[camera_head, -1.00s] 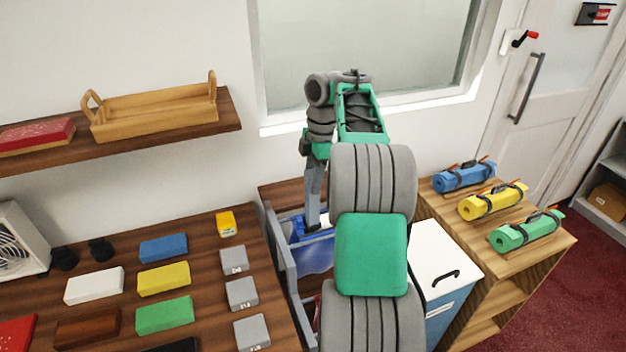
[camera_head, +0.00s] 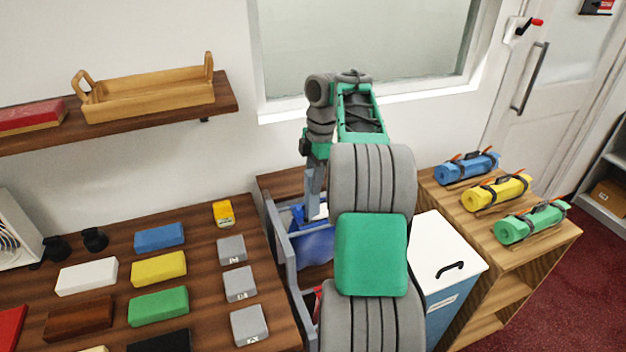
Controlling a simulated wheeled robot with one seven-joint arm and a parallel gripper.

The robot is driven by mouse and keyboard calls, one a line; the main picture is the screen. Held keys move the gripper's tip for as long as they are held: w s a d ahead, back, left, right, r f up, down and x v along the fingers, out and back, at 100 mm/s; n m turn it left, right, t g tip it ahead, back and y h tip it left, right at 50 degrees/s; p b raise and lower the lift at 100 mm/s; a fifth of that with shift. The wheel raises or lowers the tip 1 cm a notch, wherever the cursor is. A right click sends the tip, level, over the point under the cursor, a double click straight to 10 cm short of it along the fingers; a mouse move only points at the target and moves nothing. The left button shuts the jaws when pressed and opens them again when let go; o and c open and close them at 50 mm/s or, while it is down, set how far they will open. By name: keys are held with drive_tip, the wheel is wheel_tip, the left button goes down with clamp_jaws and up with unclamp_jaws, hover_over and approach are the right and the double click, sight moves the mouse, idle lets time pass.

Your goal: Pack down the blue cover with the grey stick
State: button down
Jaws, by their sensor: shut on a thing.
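The blue cover (camera_head: 313,247) is a crumpled blue sheet inside the grey-framed container left of my arm. My gripper (camera_head: 315,207) points down over it, its tips at or just above the upper part of the blue. My gripper is shut, apparently on the grey stick, but my arm and the small size hide where fingers end and stick begins. A small white patch shows beside the tips. I cannot tell whether the stick touches the cover. My arm hides the container's right side.
The grey container frame (camera_head: 279,240) stands between a wooden counter (camera_head: 205,310) with coloured blocks and a white-lidded bin (camera_head: 440,240). Blue, yellow and green rolls (camera_head: 500,192) lie on a wooden cabinet at right. A wooden tray (camera_head: 150,100) sits on the wall shelf.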

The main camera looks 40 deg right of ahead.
wheel_tip(320, 180, down, 2)
drive_tip(key=shift+f+b, duration=0.15)
drive_tip(key=shift+b, duration=0.85)
